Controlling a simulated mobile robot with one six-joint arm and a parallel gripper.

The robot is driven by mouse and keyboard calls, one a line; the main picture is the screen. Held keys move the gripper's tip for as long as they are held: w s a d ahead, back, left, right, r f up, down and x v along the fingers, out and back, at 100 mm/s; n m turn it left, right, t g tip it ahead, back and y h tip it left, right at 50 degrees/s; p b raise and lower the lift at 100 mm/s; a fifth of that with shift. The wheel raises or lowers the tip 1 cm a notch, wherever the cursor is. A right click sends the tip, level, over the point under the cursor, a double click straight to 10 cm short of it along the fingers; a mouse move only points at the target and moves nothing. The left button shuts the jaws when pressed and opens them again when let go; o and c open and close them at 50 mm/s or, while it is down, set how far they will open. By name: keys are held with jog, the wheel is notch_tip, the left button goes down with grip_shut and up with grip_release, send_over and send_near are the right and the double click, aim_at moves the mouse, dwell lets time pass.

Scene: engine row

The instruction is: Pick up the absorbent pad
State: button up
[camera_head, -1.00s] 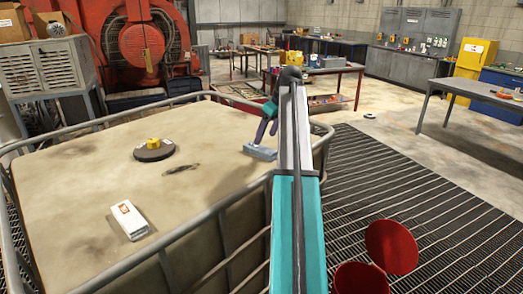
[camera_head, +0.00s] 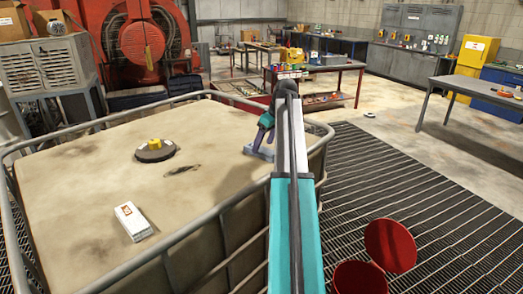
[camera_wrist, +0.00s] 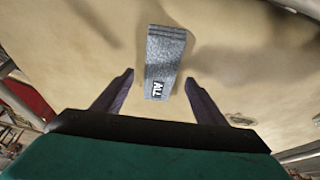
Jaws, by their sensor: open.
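The absorbent pad (camera_head: 255,153) is a grey, folded-looking block lying on the tan top of the caged tank (camera_head: 95,200), near its right edge. In the wrist view the pad (camera_wrist: 164,55) shows a dark label with white letters at its near end. My gripper (camera_wrist: 159,76) is open, with one finger on each side of the pad's near end in the picture. No contact is visible, and I cannot tell the height gap. In the head view my gripper (camera_head: 263,139) is at the pad, and my arm hides part of that area.
A metal tube rail (camera_head: 215,208) runs around the tank top. A white box (camera_head: 132,222) and a round dark cap with a yellow piece (camera_head: 155,150) stand farther left on it. A red container (camera_head: 360,278) is on the grating at lower right.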

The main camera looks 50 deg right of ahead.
aim_at(263, 149)
jog(key=shift+x, duration=1.05)
jog(key=c, duration=1.1)
jog(key=shift+r, duration=0.2)
jog(key=shift+c, duration=0.2)
notch_tip(263, 149, up, 10)
jog(key=b, duration=0.3)
jog(key=shift+f, duration=0.2)
